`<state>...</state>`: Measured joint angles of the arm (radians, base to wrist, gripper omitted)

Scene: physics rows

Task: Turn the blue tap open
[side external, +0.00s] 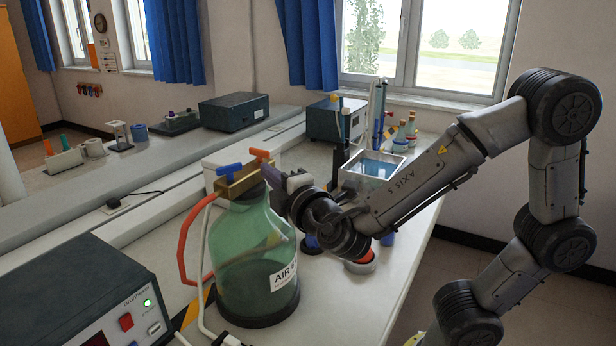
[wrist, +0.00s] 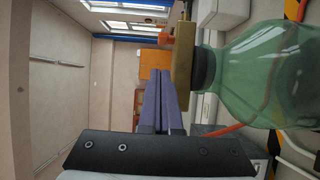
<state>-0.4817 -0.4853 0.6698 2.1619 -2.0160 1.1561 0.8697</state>
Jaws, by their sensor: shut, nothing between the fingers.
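A green glass bottle (side external: 250,255) labelled "AIR" stands on the bench with a brass block (side external: 238,185) on its neck. The blue tap (side external: 229,170) sits on the block's left part, its handle roughly level. A red-orange tap (side external: 260,156) sits to its right, nearer my gripper. My gripper (side external: 268,172) is at the right end of the block, with its dark fingers closed together and empty. In the wrist view the shut fingers (wrist: 161,72) lie beside the brass block (wrist: 183,65); contact is unclear. I cannot make out the blue tap there.
Red and white hoses (side external: 187,235) run down the bottle's left side. An instrument box (side external: 85,295) stands at front left. A water bath (side external: 372,170), small bottles (side external: 405,130) and a red-topped dish (side external: 362,260) stand to the right, near my arm.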

